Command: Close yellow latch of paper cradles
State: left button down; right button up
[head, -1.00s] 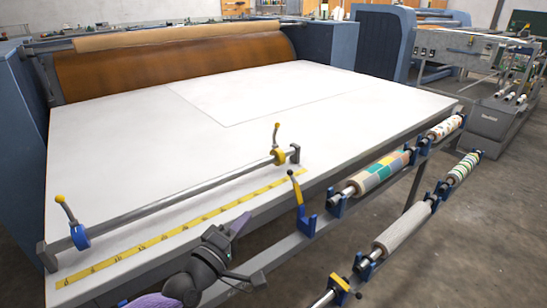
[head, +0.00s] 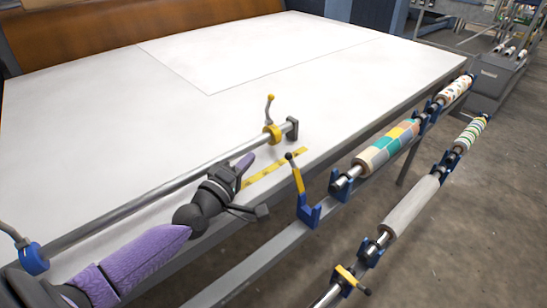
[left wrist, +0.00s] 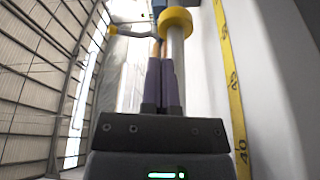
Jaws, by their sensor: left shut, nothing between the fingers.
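A yellow latch (head: 297,177) with a dark knob stands upright on an empty blue paper cradle (head: 309,213) at the table's front side. Another yellow latch (head: 346,276) lies across a shaft on a lower cradle. My left gripper (head: 246,161) is shut and empty. It appears over the table's front edge, left of the upright latch and apart from it. In the left wrist view its purple fingers (left wrist: 160,82) are together, pointing towards a yellow collar (left wrist: 174,20) on a metal rod. My right gripper is not in view.
The metal rod (head: 170,195) runs along the table (head: 130,120), with a yellow collar and lever (head: 272,133) at its far end. A yellow ruler strip (head: 285,165) lies beside it. A patterned roll (head: 388,148) and a grey roll (head: 410,206) rest in other cradles.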

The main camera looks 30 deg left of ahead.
aim_at(294, 173)
pick_arm(q)
jog(key=w, duration=0.4)
jog(key=shift+d+r+b, duration=0.1)
jog(key=shift+b, duration=0.25)
jog(key=d+p, duration=0.1)
jog(key=d, duration=0.1)
jog(key=shift+w+d, duration=0.15)
jog(key=shift+d, duration=0.2)
jog(key=shift+w+d+f, duration=0.15)
jog(key=shift+d+f, duration=0.2)
jog(key=shift+d, duration=0.25)
jog(key=shift+p, duration=0.3)
jog(key=shift+d+r+m, duration=0.2)
jog(key=shift+d+m, duration=0.05)
jog(key=shift+m, duration=0.25)
jog(key=shift+s+d+r+m, duration=0.2)
jog(key=shift+s+d+m, duration=0.1)
jog(key=shift+m, duration=0.1)
